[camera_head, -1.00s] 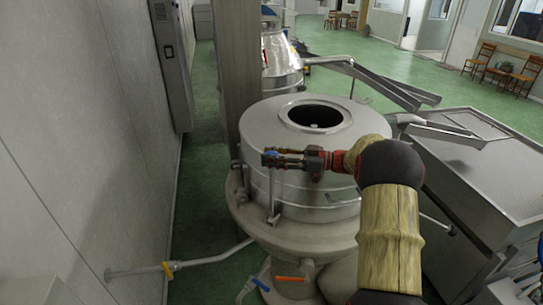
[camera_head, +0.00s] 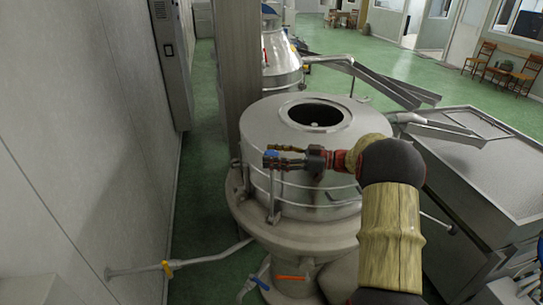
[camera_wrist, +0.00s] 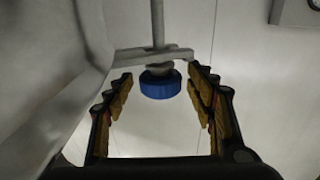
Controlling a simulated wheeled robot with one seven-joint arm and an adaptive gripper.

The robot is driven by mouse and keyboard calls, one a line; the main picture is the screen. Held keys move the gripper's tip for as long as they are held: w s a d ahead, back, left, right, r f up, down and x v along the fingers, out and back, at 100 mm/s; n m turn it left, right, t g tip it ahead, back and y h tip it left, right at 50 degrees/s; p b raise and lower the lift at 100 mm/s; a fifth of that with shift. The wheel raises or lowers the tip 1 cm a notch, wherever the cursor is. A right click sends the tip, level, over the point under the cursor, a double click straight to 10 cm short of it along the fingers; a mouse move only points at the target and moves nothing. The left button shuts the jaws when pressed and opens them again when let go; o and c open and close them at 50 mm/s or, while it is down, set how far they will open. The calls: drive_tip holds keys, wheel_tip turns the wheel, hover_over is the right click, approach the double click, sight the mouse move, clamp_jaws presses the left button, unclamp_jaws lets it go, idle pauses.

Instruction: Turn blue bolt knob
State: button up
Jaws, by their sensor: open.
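The blue bolt knob (camera_wrist: 160,84) sits under a grey metal bracket on a vertical rod in the wrist view. In the head view the knob (camera_head: 271,154) is a small blue spot at the left side of the round steel machine (camera_head: 325,190), partly hidden by my fingers. My gripper (camera_head: 274,157) is open, reaching left along the machine's side. In the wrist view its two fingers (camera_wrist: 161,75) stand on either side of the knob near their tips, with visible gaps on both sides. The fingers do not touch the knob.
A grey wall (camera_head: 85,140) runs along the left. A vertical post (camera_head: 235,65) stands behind the machine. A steel tray table (camera_head: 490,165) is at the right. Below are an orange handle (camera_head: 290,278) and a pipe with a yellow part (camera_head: 168,268).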

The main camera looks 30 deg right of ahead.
drive_tip(key=v, duration=1.1)
drive_tip(key=shift+d, duration=0.25)
drive_tip(key=shift+s, duration=0.15)
drive_tip(key=shift+c, duration=0.4)
